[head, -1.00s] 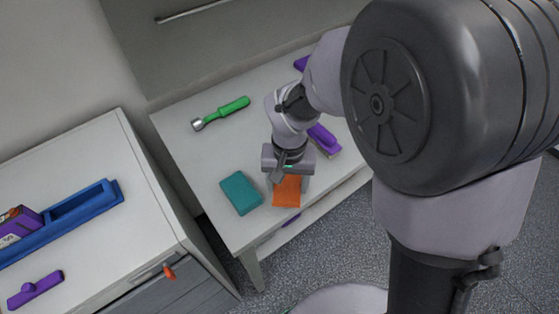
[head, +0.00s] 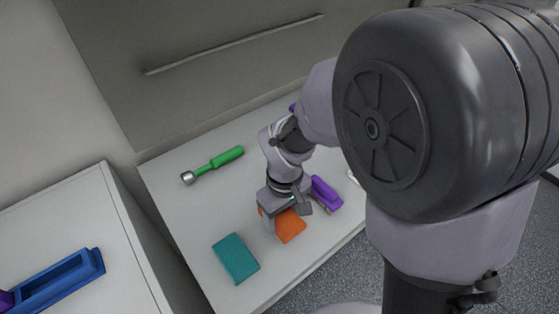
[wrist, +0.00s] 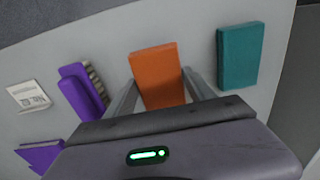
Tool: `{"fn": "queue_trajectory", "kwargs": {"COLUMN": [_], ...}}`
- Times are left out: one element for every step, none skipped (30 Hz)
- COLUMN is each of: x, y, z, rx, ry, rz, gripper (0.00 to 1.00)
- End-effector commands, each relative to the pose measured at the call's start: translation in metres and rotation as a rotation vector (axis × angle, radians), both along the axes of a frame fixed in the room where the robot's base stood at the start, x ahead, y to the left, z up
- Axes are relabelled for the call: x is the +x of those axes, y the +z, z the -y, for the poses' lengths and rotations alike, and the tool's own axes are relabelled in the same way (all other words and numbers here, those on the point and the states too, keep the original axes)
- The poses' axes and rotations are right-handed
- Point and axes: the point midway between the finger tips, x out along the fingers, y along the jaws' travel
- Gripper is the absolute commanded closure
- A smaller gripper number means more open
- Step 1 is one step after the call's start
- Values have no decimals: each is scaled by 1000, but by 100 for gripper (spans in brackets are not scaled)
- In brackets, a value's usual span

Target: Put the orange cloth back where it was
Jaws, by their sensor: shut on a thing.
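The orange cloth (head: 291,227), a flat block-like piece, is between the fingers of my gripper (head: 282,224) over the white table. In the wrist view the cloth (wrist: 157,76) sits between the two grey fingers (wrist: 160,92), which are shut on it. The gripper body covers its near end. I cannot tell whether the cloth touches the tabletop. A teal cloth (head: 236,258) lies apart from it, to the left and nearer the front in the head view; it also shows in the wrist view (wrist: 239,55).
A purple brush (head: 325,194) lies close to the right of my gripper. A green-handled tool (head: 212,166) lies at the back left. A white labelled item (wrist: 28,95) shows in the wrist view. A blue tray (head: 60,282) is on the left cabinet.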

Motion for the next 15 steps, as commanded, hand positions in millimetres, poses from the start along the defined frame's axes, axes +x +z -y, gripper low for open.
{"fn": "queue_trajectory", "kwargs": {"x": [2, 2, 2, 1, 1, 2, 2, 2, 2, 2, 2, 2, 2, 2, 2], "y": [-5, -10, -18, -25, -31, -37, -38, -37, -35, -35, -35, -34, -35, -36, -37], "z": [1, 1, 1, 1, 1, 1, 1, 1, 1, 1, 1, 1, 1, 1, 1], "rx": [-1, -1, 0, -1, 0, 0, 0, 1, 0, 0, 0, 0, 0, 0, 0], "ry": [0, 0, 1, 1, 0, 0, -1, -1, -1, -1, -1, -1, -1, -1, -1], "rz": [-1, -1, -2, -3, -2, -1, -1, -1, 0, 0, 0, 0, 0, 0, 0], "gripper": [75, 75, 75, 75, 75, 75, 75, 75, 75, 75, 75, 75, 75, 75, 75]}}
